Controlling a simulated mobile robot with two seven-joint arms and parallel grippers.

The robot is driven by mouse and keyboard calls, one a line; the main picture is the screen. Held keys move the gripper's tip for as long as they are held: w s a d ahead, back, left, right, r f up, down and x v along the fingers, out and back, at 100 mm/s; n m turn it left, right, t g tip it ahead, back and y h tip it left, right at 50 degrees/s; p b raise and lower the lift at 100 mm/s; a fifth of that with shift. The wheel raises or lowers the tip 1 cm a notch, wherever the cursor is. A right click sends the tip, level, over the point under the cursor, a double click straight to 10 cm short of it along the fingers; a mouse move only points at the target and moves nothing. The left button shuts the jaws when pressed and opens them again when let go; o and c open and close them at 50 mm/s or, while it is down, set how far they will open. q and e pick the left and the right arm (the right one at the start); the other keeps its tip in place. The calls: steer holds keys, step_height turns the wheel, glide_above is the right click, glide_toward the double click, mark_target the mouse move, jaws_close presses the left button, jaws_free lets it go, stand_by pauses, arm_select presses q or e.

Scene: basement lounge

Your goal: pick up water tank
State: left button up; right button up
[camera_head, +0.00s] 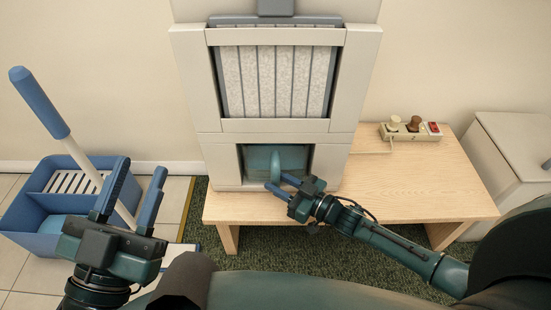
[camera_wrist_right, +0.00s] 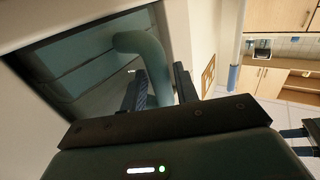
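The water tank (camera_head: 291,158) is a translucent teal box in the lower opening of a tall cream dehumidifier-like unit (camera_head: 342,75). Its curved handle (camera_head: 275,166) stands out at the front. In the right wrist view the tank (camera_wrist_right: 92,66) fills the left, and its handle (camera_wrist_right: 150,52) curves down between my fingers. My right gripper (camera_head: 280,187) is at the handle with its fingers apart, one on each side; whether they touch it I cannot tell. My left gripper (camera_head: 134,190) is open and empty at the lower left, well away from the tank.
The unit stands on a low wooden table (camera_head: 400,190). A power strip (camera_head: 410,131) with plugs lies at the table's back right. A blue mop bucket (camera_head: 50,205) with a mop (camera_head: 40,102) stands left on the tiles. A pale cabinet (camera_head: 512,150) is at the right.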

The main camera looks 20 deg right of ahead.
steer(key=shift+w+a, duration=0.4)
steer(key=shift+w, duration=0.1)
arm_select(q)
steer(key=shift+r+m+h, duration=0.3)
steer(key=shift+r, duration=0.05)
arm_select(e)
steer(key=shift+c, duration=0.4)
jaws_close()
steer(key=shift+w+r, duration=0.1)
steer(key=shift+r, duration=0.15)
arm_select(q)
steer(key=shift+r, duration=0.1)
arm_select(e)
steer(key=shift+r, duration=0.15)
